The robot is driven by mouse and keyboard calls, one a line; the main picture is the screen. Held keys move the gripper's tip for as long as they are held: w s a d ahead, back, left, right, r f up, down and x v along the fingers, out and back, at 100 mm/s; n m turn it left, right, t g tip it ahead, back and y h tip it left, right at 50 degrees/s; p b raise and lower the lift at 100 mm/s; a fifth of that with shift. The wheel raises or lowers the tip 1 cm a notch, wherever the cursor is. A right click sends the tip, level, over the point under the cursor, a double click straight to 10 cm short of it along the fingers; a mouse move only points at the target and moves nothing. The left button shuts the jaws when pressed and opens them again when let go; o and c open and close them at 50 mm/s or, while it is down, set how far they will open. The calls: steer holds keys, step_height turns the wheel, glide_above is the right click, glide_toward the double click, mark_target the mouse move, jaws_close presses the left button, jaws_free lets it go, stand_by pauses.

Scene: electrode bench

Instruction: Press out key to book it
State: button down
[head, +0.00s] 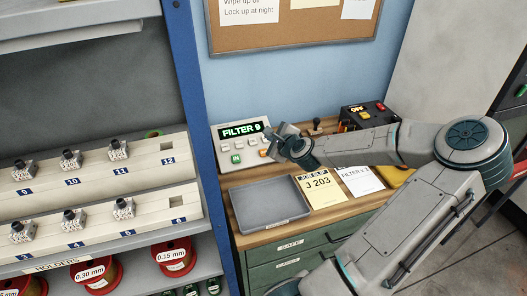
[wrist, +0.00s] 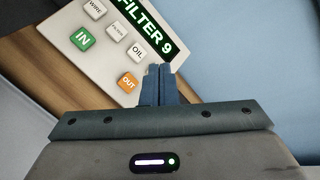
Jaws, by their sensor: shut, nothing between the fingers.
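The booking panel (head: 227,158) stands at the back left of the bench, with a lit green display (head: 241,130) reading "FILTER 9". In the wrist view the orange OUT key (wrist: 129,83) lies just left of my gripper's fingertips. The green IN key (wrist: 83,39) and the grey WIRE, FILTER and OIL (wrist: 138,50) keys are also visible there. My gripper (wrist: 159,68) is shut and empty, with its fingertips over or near the panel beside the OUT key. I cannot tell whether they touch the panel. In the head view the gripper partly covers the panel's right side.
A grey tray (head: 235,207) and a J 203 job slip (head: 319,188) lie in front of the panel. A filter card (head: 360,180) lies beside them. A black box with an OFF switch (head: 366,116) stands at the back right. A holder shelf (head: 100,233) is left, past a blue post (head: 205,130).

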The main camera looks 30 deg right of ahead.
mark_target(262, 149)
steer(key=f+b, duration=0.2)
steer(key=w+f+b, duration=0.1)
steer(key=f+b, duration=0.1)
steer(key=w+f+b, duration=0.1)
steer(key=f+b, duration=0.1)
steer(key=shift+w+d+f, duration=0.25)
steer(key=shift+f, duration=0.15)
steer(key=shift+w+d+f+b, duration=0.1)
steer(key=shift+w+f+b, duration=0.25)
steer(key=shift+f+b, duration=0.35)
stand_by(1.3)
steer(key=shift+w+d+f, duration=0.1)
steer(key=shift+w+f, duration=0.05)
steer(key=shift+f, duration=0.25)
steer(key=shift+w+f+b, duration=0.15)
steer(key=shift+f+b, duration=0.25)
steer(key=shift+b, duration=0.05)
stand_by(0.5)
steer(key=shift+r, duration=0.1)
steer(key=shift+s+r+p, duration=0.3)
steer(key=shift+r+p, duration=0.4)
